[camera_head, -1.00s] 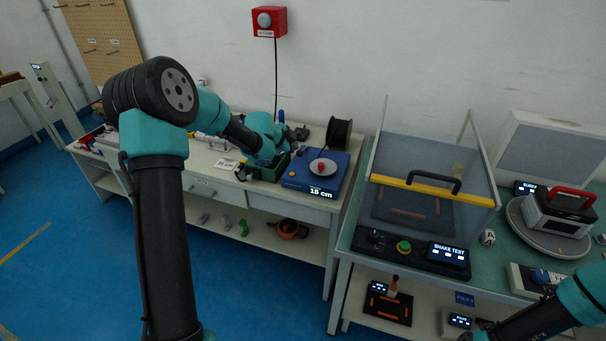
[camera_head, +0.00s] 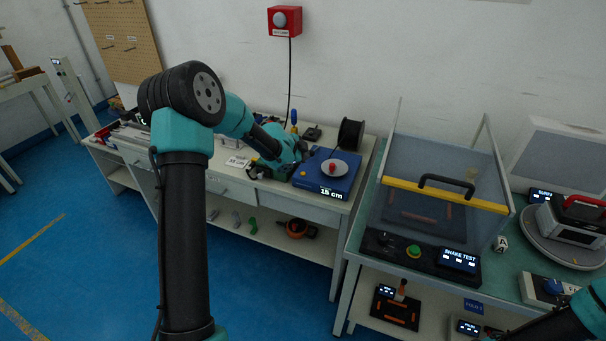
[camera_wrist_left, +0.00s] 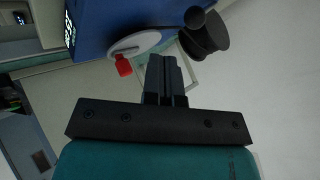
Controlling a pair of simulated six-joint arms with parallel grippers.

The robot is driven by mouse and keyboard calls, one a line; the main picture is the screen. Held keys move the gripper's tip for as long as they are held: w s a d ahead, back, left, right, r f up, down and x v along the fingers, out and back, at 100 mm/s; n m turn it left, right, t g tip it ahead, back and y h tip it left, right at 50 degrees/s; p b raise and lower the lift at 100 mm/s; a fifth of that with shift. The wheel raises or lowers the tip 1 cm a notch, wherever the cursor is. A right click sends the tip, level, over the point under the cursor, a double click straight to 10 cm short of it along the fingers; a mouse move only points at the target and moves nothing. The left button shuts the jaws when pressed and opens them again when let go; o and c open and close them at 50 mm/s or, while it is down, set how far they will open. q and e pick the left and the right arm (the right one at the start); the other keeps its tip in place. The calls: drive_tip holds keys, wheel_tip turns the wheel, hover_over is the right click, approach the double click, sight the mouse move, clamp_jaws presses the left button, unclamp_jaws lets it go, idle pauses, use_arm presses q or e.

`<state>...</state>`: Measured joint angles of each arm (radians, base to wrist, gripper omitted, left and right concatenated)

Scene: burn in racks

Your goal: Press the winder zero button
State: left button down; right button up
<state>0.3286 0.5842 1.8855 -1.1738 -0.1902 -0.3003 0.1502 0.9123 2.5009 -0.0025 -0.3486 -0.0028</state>
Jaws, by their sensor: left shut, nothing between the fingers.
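The winder is a blue box (camera_head: 345,183) at the right end of the left bench, with a "15 cm" display (camera_head: 332,190) on its front. A grey disc with a red knob (camera_head: 333,168) is on its top. A small yellow-orange button (camera_head: 303,173) is at its top left. My left gripper (camera_head: 306,153) is just above and behind the button side, apart from it as far as I can tell. In the left wrist view the fingers (camera_wrist_left: 165,75) are shut and empty, pointing past the red knob (camera_wrist_left: 123,66); the button is not visible there. Only part of my right arm shows.
A black spool (camera_head: 350,134) stands behind the winder. A green bin lies left of it, partly hidden by my left arm, near a small white label card (camera_head: 237,162). The shake test enclosure (camera_head: 440,205) with a yellow bar stands on the right bench.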

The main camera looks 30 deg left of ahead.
sight(303, 174)
use_arm(q)
drive_tip(key=shift+f, duration=2.3)
drive_tip(key=shift+f, duration=0.1)
drive_tip(key=shift+f, duration=0.3)
drive_tip(key=shift+f, duration=0.45)
idle(0.9)
drive_tip(key=shift+r, duration=0.85)
drive_tip(key=shift+r, duration=2.55)
